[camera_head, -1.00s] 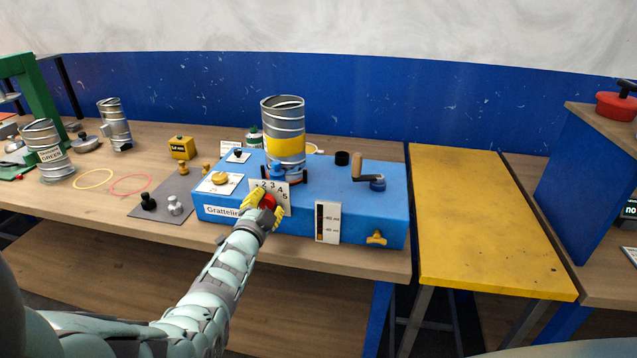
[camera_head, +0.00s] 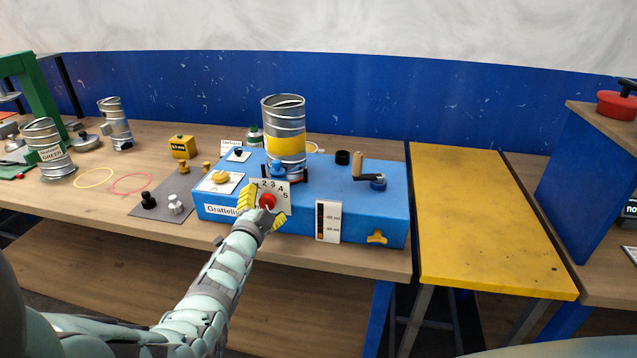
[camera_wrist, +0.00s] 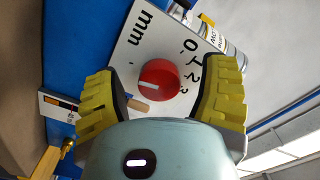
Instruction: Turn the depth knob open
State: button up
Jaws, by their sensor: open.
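The red round depth knob (camera_head: 267,201) sits on a white dial plate (camera_head: 283,190) with black numbers, on the front of the blue machine (camera_head: 340,200). In the wrist view the red knob (camera_wrist: 160,78) shows a pale line across its face; I cannot tell which number it marks. The plate (camera_wrist: 150,38) reads "mm" there. My gripper (camera_head: 263,211) is open at the knob, with one yellow finger to its left and the other to its lower right. In the wrist view the fingers of my gripper (camera_wrist: 161,98) stand apart on both sides of the knob, not visibly touching it.
A metal duct (camera_head: 284,130) with a yellow band stands on the machine. A crank (camera_head: 372,176), a white scale plate (camera_head: 328,222) and a yellow wing knob (camera_head: 377,237) are to the right. A grey mat (camera_head: 160,208) with small knobs lies left. The yellow table (camera_head: 490,215) is clear.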

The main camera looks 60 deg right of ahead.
jog(key=v, duration=1.1)
jog(key=shift+a, duration=0.2)
jog(key=shift+s, duration=0.15)
